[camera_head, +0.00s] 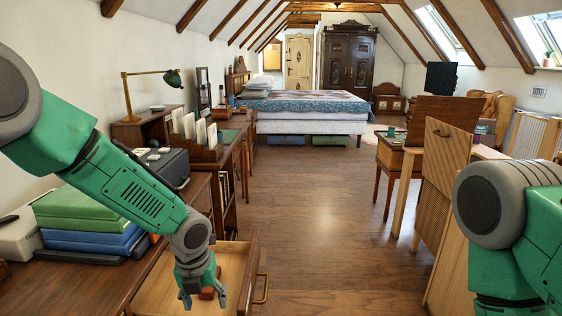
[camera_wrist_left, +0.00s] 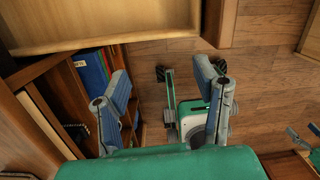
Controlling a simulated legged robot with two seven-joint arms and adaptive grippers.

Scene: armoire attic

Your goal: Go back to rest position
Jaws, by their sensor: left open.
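My left arm comes in from the left over the desk. My left gripper (camera_head: 203,292) points down by the open wooden drawer (camera_head: 233,262). Its fingers are apart, and in the left wrist view the gripper (camera_wrist_left: 162,78) has nothing between them. A small red object (camera_head: 208,293) shows between the fingers in the head view, partly hidden; it does not show in the left wrist view. The drawer edge (camera_wrist_left: 100,42) crosses the top of the wrist view.
Wooden furniture (camera_head: 443,180) stands at the right. The wood floor (camera_head: 325,215) between is clear, with a bed (camera_head: 300,105) beyond.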

